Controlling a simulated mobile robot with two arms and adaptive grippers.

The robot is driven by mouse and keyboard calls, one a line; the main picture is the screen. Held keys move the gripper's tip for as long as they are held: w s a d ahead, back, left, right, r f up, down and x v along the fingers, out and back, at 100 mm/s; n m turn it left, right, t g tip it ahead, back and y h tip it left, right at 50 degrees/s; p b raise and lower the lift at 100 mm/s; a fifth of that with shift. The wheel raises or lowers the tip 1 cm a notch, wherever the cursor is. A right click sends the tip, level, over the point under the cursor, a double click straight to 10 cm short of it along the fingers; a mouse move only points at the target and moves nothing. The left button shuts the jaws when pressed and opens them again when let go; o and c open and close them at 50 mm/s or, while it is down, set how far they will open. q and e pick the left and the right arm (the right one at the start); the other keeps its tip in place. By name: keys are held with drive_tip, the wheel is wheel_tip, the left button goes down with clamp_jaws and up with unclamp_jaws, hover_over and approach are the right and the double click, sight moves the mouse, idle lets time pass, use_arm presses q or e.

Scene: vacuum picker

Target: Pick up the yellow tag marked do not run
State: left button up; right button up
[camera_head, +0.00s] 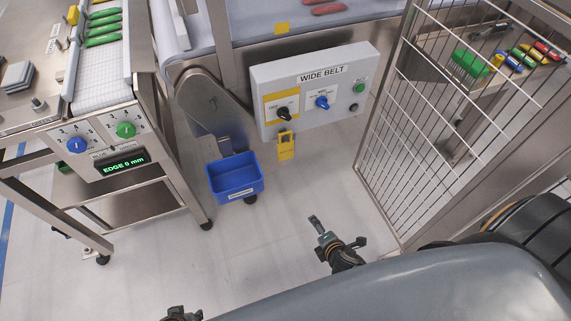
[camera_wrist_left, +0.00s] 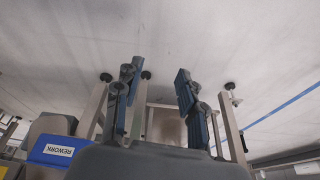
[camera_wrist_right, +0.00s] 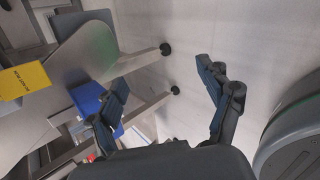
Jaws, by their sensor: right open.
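A yellow tag (camera_head: 286,145) hangs below the dark switch on the grey WIDE BELT control box (camera_head: 318,92); its print is too small to read in the head view. The right wrist view shows a yellow card (camera_wrist_right: 24,80) with dark text upside down at the left edge; I cannot tell whether it is the same tag. My right gripper (camera_head: 338,232) is open and empty over the floor, below and right of the hanging tag in the head view. It also shows spread in its wrist view (camera_wrist_right: 162,75). My left gripper (camera_wrist_left: 158,72) is open and empty; only a dark bit shows at the head view's bottom edge.
A blue bin (camera_head: 236,179) is left of the tag under the belt. A small yellow label (camera_head: 282,28) sits on the belt's edge. A wire mesh guard (camera_head: 415,130) stands at right. A steel bench with dials (camera_head: 100,135) is at left. Floor before the box is clear.

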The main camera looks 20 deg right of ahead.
drive_tip(key=w+r+n+t+b, duration=0.5)
drive_tip(key=w+n+b, duration=0.3)
drive_tip(key=w, duration=0.1)
drive_tip(key=n+t+b, duration=0.4)
drive_tip(key=n+b, duration=0.3)
drive_tip(key=n, duration=0.1)
approach(286, 149)
drive_tip(key=s, duration=0.3)
drive_tip(key=shift+y, duration=0.3)
drive_tip(key=w, duration=0.2)
drive_tip(key=w+p, duration=0.1)
drive_tip(key=w, duration=0.2)
drive_tip(key=w+r, duration=0.1)
drive_tip(key=w, duration=0.1)
drive_tip(key=shift+w+a+p, duration=0.2)
drive_tip(key=shift+w+p, duration=0.15)
drive_tip(key=shift+w+d, duration=0.1)
drive_tip(key=shift+w, duration=0.4)
drive_tip(key=w, duration=0.4)
drive_tip(key=shift+w+d+f+b, duration=0.35)
drive_tip(key=shift+w+b, duration=0.05)
use_arm(q)
wheel_tip(286, 149, up, 9)
drive_tip(key=w+t, duration=0.1)
drive_tip(key=shift+w, duration=0.25)
use_arm(e)
drive_tip(key=c, duration=1.1)
